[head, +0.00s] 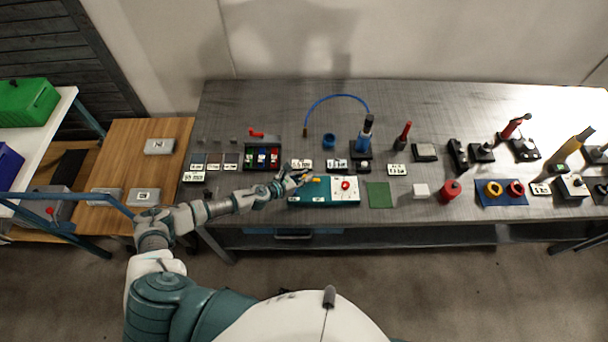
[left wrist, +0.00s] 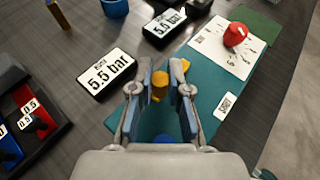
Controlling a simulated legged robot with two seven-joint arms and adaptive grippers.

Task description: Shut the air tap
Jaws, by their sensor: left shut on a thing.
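A teal box (head: 307,194) lies near the table's front edge; it also shows in the left wrist view (left wrist: 209,84). A yellow tap handle (head: 316,179) is on its left part. In the left wrist view, yellow parts of the handle (left wrist: 159,86) show between and just beyond the fingers. My left gripper (left wrist: 164,76) is shut on this handle, its fingers on both sides of it. The fingers hide much of the tap. A red knob (left wrist: 234,35) sits on a white dial plate at the box's right end. My right gripper is not in view.
Display labels reading 5.5 bar (left wrist: 103,73) lie behind the box. A black tray with coloured compartments (head: 262,158) is at the left, a green mat (head: 379,195) at the right. A blue hose (head: 338,96) arches behind. Various tools stand farther right.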

